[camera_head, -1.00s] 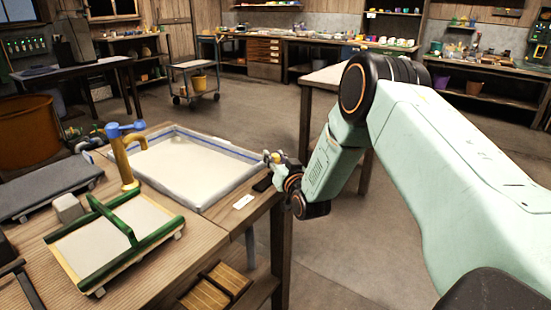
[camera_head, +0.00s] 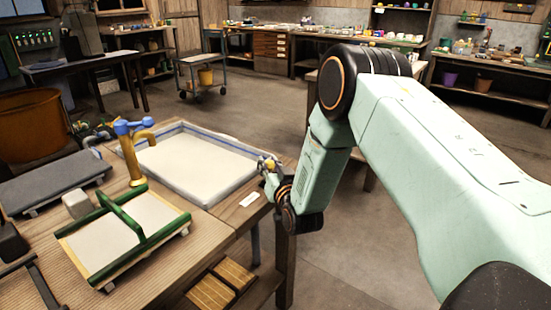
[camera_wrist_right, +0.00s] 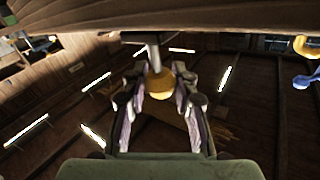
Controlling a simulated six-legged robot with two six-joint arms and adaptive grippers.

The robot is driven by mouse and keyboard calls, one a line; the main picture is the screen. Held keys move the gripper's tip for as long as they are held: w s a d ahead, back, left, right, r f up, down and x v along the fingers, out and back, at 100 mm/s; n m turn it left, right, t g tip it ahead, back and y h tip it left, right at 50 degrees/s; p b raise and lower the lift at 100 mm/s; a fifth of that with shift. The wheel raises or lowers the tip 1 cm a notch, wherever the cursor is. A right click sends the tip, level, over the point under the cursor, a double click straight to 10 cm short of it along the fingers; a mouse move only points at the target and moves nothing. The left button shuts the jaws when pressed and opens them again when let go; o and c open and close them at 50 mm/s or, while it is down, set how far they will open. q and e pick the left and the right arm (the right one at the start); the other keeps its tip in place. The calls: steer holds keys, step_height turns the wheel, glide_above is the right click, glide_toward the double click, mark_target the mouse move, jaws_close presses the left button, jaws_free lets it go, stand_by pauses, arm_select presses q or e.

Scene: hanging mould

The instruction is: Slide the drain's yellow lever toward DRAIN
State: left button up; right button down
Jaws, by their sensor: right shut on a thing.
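The yellow lever's rounded knob (camera_wrist_right: 160,86) hangs on a grey rod in the right wrist view. My right gripper (camera_wrist_right: 158,76) is shut on this knob, with a finger on each side. In the head view my right gripper (camera_head: 267,165) is at the table's right edge, beside the near right corner of the white-filled vat (camera_head: 185,190). Only a small yellow spot of the lever shows there. The drain body and any DRAIN marking cannot be made out. My left gripper is not in view.
A green-railed mould (camera_head: 140,226) lies on the wooden table (camera_head: 75,270), left of the vat. A brass tap with blue handles (camera_head: 128,150) stands at the vat's left. A small white card (camera_head: 249,199) lies near the table edge. Open floor lies beyond the table.

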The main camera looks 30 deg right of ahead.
steer(key=shift+s+a+f, duration=0.15)
steer(key=shift+f, duration=0.1)
steer(key=c, duration=1.4)
jaws_free()
steer(key=shift+a, duration=0.1)
steer(key=shift+o, duration=1.4)
steer(key=shift+s+r, duration=0.1)
steer(key=shift+r, duration=0.1)
steer(key=shift+o, duration=0.4)
steer(key=v, duration=1.1)
steer(key=shift+s, duration=0.35)
